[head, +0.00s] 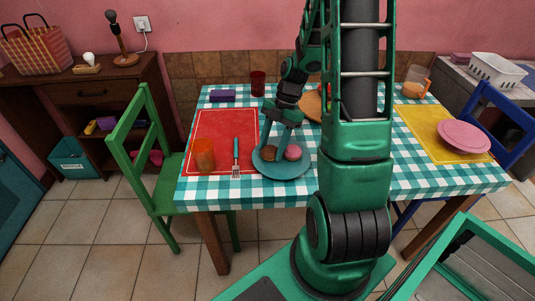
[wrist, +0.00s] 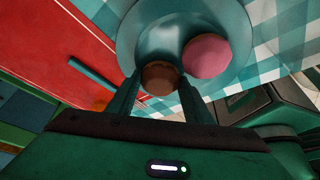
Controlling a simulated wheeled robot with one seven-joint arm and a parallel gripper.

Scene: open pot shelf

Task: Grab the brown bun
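The brown bun (head: 269,153) rests on a blue plate (head: 268,171) at the front of the table. A pink bun (head: 292,152) sits to its right on the same plate. My gripper (head: 276,143) reaches down over the plate at the brown bun. In the wrist view the brown bun (wrist: 160,78) shows between the tips of my gripper (wrist: 160,82), one finger on each side. The fingers are spread and look open; I see no clear contact. The pink bun (wrist: 206,56) is close beside the right finger.
An orange cup (head: 204,154) and a fork (head: 236,158) are left of the plate on a red mat (head: 214,127). A dark red cup (head: 258,83) and a purple block (head: 222,96) stand farther back. A green chair (head: 150,160) is at the left.

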